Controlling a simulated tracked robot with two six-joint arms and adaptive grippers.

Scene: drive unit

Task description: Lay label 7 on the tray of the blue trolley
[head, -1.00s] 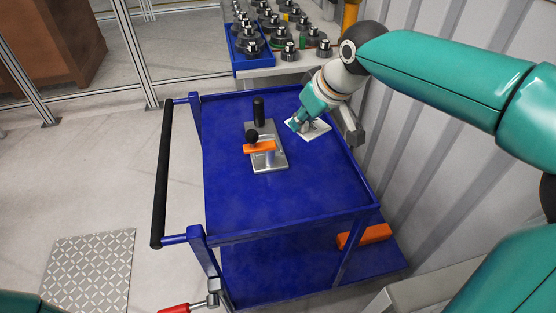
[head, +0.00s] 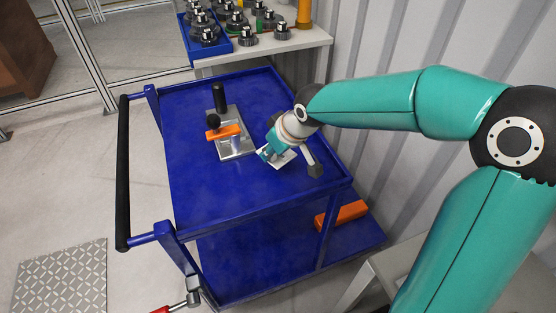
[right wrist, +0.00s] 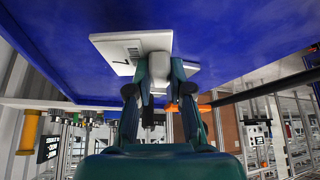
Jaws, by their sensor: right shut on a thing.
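The blue trolley stands in the middle of the head view, with its blue tray (head: 200,190) on top. My right gripper (head: 268,153) is over the right part of the tray, pointing down. It is shut on a flat pale label (head: 284,160), which also shows in the right wrist view (right wrist: 118,48). The label lies roughly flat, close to the tray surface; I cannot tell whether it touches. The gripper (right wrist: 150,78) hides part of it, and no number is readable. My left gripper is not in view.
A metal plate (head: 237,147) with an orange bar (head: 223,132) and black knobs is left of the label. An orange block (head: 341,214) lies on the lower shelf. Behind stands a bench with a blue crate (head: 217,47) of dark parts. The tray's front is clear.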

